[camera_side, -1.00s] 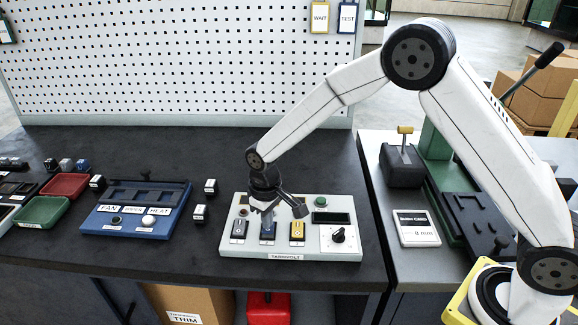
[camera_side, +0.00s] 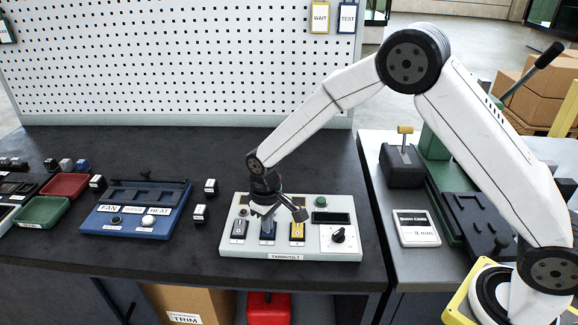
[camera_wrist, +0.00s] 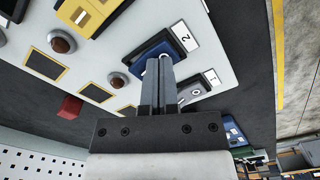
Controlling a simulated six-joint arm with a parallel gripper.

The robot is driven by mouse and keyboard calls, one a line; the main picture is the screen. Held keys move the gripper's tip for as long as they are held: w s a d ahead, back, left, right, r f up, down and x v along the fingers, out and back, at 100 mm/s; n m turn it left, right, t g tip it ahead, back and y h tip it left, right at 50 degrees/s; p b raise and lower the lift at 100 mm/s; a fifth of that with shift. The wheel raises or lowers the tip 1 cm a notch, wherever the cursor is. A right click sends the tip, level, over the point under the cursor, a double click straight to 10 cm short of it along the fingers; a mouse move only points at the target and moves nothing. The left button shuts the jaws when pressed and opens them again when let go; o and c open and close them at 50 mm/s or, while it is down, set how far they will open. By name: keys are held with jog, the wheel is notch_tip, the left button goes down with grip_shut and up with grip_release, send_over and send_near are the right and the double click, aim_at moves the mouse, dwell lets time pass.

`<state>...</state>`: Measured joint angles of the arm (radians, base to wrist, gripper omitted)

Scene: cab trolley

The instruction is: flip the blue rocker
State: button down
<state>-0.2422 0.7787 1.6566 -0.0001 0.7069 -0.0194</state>
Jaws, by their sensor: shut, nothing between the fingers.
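The blue rocker (camera_side: 267,238) is in the middle of three rockers on the white panel, between a grey rocker (camera_side: 239,230) and a yellow rocker (camera_side: 298,230). In the wrist view the blue rocker (camera_wrist: 149,50) sits beside the label "2". My gripper (camera_side: 267,222) points down over the blue rocker and hides part of it. In the wrist view my gripper (camera_wrist: 158,62) is shut and empty. Its fingertips overlap the blue rocker; I cannot tell whether they touch it. The yellow rocker (camera_wrist: 92,15) also shows there.
The panel also carries a black knob (camera_side: 338,236), a green button (camera_side: 320,201) and a dark display (camera_side: 331,217). A blue box (camera_side: 120,222) with "FAN" and "HEAT" labels stands to the left. Small dark blocks (camera_side: 200,213) lie between them.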

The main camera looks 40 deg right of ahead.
jog(key=shift+r, duration=3.55)
jog(key=s+d+m+t, duration=0.1)
jog(key=s+d, duration=0.5)
jog(key=s, duration=0.3)
jog(key=s+d+r+m+t, duration=0.1)
jog(key=s+d, duration=0.4)
jog(key=s, duration=0.5)
jog(key=shift+d+r+m+t, duration=0.3)
jog(key=shift+d+m, duration=0.05)
jog(key=shift+m, duration=0.15)
